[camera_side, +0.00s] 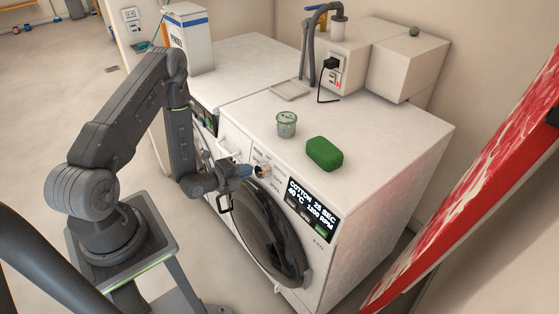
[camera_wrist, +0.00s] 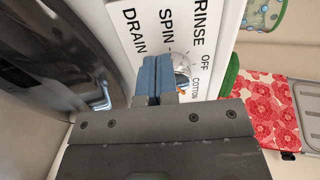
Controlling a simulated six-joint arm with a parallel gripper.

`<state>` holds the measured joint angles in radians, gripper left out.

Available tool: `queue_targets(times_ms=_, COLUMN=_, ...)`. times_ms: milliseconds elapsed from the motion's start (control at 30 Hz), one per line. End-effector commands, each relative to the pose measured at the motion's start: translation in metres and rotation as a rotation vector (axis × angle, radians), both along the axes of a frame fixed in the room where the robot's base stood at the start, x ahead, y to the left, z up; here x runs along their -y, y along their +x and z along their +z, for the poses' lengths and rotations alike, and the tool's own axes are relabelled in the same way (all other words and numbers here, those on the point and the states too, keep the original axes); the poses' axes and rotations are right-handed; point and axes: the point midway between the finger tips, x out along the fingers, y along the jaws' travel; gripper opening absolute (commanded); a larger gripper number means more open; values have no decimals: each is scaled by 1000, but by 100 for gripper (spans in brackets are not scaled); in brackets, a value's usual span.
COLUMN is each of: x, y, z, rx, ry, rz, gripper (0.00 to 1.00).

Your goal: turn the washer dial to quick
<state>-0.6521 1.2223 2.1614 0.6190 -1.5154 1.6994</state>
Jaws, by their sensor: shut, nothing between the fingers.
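The white washer (camera_side: 345,195) stands with its front facing my arm. Its silver dial (camera_wrist: 182,64) is partly hidden behind my gripper in the wrist view; in the side view it shows as a small knob (camera_side: 263,170) with an orange mark. Around it I read RINSE, SPIN, DRAIN, OFF and COTTON; no quick label is visible. My gripper (camera_wrist: 157,68) has blue fingers, shut and empty, right beside the dial. It also shows in the side view (camera_side: 246,170). I cannot tell whether they touch. The display (camera_side: 313,209) reads COTTON 25 SEC, 40 °C, 1200 RPM.
A green sponge (camera_side: 325,154) and a small cup (camera_side: 287,125) stand on the washer top. The round dark door (camera_side: 268,240) is below the panel. A red patterned ironing board (camera_side: 480,180) leans at the right. A second white machine (camera_side: 240,62) stands behind.

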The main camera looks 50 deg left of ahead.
Motion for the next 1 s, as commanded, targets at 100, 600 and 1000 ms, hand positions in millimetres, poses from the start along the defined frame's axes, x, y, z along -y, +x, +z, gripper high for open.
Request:
queue_targets(times_ms=100, x=1, y=10, z=-1, rx=5, ry=25, rz=-18, gripper=0)
queue_targets(times_ms=600, x=-1, y=14, z=12, rx=15, ry=24, rz=-18, gripper=0)
queue_targets(times_ms=1000, x=0, y=16, z=21, rx=22, ry=19, rz=-18, gripper=0)
